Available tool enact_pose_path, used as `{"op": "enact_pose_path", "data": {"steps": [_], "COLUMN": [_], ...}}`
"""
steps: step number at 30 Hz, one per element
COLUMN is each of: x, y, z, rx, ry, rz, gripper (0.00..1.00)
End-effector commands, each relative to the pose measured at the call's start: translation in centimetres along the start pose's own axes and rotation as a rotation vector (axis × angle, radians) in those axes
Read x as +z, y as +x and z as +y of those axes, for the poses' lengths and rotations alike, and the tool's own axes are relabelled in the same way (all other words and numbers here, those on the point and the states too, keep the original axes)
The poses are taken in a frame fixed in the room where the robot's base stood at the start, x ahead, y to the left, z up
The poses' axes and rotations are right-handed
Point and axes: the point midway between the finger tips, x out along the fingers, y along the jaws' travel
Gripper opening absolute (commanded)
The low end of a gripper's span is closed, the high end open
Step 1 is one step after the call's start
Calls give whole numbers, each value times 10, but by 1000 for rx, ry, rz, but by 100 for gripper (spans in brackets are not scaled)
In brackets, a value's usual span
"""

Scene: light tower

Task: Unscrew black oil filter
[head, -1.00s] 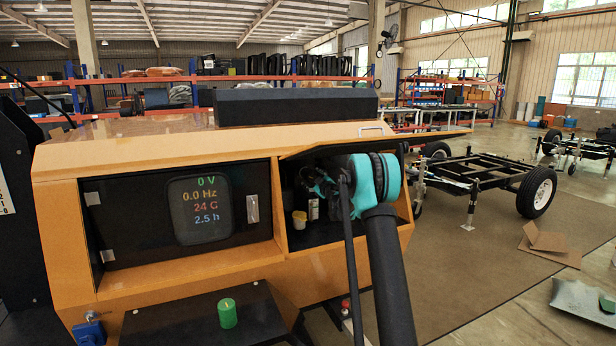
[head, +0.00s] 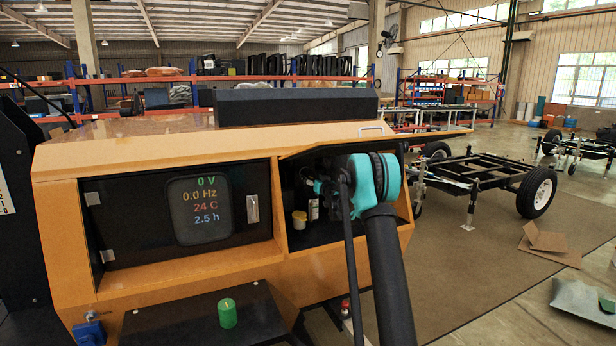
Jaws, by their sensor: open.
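The orange light tower housing (head: 150,160) has an open compartment (head: 325,236) on its right side. My gripper (head: 314,184) is inside the upper part of this compartment, dark against a dark interior. It is open, but its fingers are small and partly hidden by my arm. I cannot make out the black oil filter; it may be lost in the dark or behind my arm. A green cylinder (head: 228,313) stands upright on a black shelf (head: 180,325) below the display panel, well apart from my gripper.
A white item with a yellowish top (head: 299,220) and a pale-labelled item (head: 313,209) are in the compartment below my gripper. The compartment's walls and raised lid (head: 345,138) leave little room. A display (head: 199,210) is to the left.

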Motion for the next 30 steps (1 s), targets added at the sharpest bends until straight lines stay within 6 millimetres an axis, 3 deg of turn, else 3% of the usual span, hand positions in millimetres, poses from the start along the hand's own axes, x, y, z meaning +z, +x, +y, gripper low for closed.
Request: {"op": "enact_pose_path", "data": {"steps": [9,16,24,30], "x": [0,0,-1,-1], "y": [0,0,0,0], "z": [0,0,0,0], "rx": [0,0,0,0], "ry": [349,460,773,877], "rz": [0,0,0,0], "gripper": [71,71,71,71]}}
